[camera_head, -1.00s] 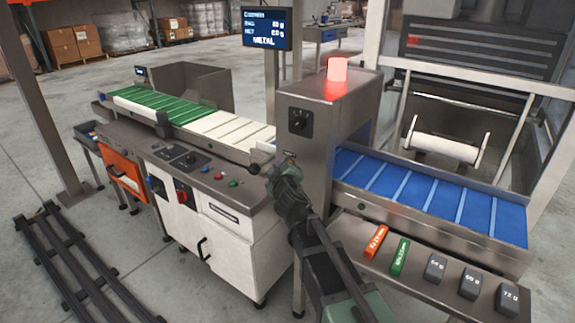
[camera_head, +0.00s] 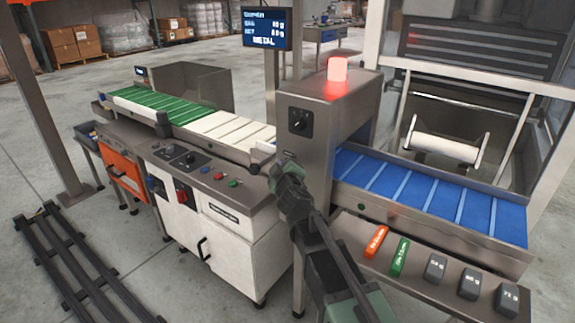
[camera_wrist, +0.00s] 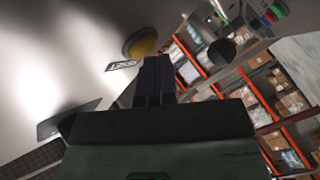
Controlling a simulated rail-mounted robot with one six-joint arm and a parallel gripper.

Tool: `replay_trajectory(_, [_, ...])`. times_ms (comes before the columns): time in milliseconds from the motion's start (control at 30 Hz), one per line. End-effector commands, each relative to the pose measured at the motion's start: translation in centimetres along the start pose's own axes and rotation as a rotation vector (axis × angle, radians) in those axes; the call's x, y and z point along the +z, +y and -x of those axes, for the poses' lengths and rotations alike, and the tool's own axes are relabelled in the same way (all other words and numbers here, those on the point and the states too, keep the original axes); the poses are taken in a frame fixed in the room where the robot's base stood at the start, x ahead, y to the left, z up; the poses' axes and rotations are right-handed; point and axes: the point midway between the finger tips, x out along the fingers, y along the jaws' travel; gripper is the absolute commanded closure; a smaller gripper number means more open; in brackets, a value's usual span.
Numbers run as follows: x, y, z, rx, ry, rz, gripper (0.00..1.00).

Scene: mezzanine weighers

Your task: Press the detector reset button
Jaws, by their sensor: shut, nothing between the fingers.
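A yellow domed button (camera_wrist: 146,42) shows in the wrist view on a pale metal face, with a small label plate (camera_wrist: 122,66) beside it. I take it for the detector reset button. My gripper (camera_wrist: 158,62) is shut and empty, its fingertips just below and right of the button in that view. I cannot tell whether they touch it. In the head view, my gripper (camera_head: 284,164) is by the left side of the metal detector housing (camera_head: 325,103), above the right end of the control counter. I cannot make out the button there.
A red beacon (camera_head: 337,69) glows on the housing. A display (camera_head: 265,28) reads METAL. A black knob (camera_wrist: 221,52) is near my fingers. Red and green buttons (camera_head: 226,180) sit on the counter. A blue belt (camera_head: 430,195) and several weights (camera_head: 435,268) lie right.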

Motion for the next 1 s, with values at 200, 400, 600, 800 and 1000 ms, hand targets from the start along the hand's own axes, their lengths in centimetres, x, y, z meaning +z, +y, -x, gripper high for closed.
replay_trajectory(200, [0.1, 0.1, -0.2, 0.000, 0.000, 0.000, 1.00])
replay_trajectory(400, [0.1, 0.1, -0.2, 0.000, 0.000, 0.000, 1.00])
replay_trajectory(600, [-0.1, -0.1, 0.2, 0.000, 0.000, 0.001, 1.00])
replay_trajectory(800, [-0.7, -0.7, 1.0, -0.001, 0.001, 0.001, 1.00])
replay_trajectory(1000, [-0.7, -0.7, 1.0, 0.000, 0.000, 0.000, 1.00])
